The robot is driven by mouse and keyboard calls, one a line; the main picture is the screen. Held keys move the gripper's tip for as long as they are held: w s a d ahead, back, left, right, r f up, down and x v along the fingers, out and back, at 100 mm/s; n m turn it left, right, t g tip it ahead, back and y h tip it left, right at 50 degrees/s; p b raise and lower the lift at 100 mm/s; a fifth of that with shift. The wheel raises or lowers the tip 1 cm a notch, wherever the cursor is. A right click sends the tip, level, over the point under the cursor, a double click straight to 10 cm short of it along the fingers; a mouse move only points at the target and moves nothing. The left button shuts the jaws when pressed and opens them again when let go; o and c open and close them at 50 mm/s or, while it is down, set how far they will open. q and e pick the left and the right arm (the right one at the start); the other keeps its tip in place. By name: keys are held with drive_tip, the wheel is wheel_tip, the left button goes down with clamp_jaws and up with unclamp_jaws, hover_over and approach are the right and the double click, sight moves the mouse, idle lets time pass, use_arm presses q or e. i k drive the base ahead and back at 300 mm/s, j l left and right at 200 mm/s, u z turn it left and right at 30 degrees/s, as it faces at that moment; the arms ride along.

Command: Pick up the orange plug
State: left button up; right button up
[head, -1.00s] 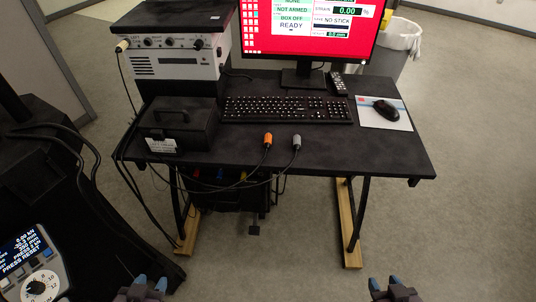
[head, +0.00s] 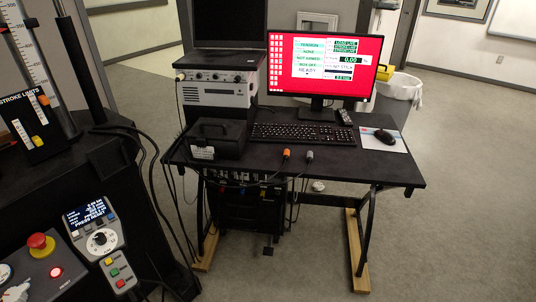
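The orange plug (head: 286,154) is at the front part of the black desk (head: 345,163), with its cable hanging over the front edge. A grey plug (head: 309,156) stands just to its right, also with a cable hanging down. Neither gripper shows in the head view now, so nothing is seen touching the orange plug.
On the desk are a keyboard (head: 301,134), a monitor (head: 325,64), a mouse (head: 385,137), a black box (head: 217,138) and a rack unit (head: 216,92). A machine with a control panel (head: 101,238) and red button (head: 40,243) stands left.

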sight(286, 152)
drive_tip(key=u, duration=1.4)
drive_tip(key=l+u, duration=0.15)
drive_tip(key=l, duration=0.2)
drive_tip(key=k+l+u, duration=0.2)
drive_tip(key=l, duration=0.5)
drive_tip(key=k+l, duration=0.1)
drive_tip(key=l, duration=0.4)
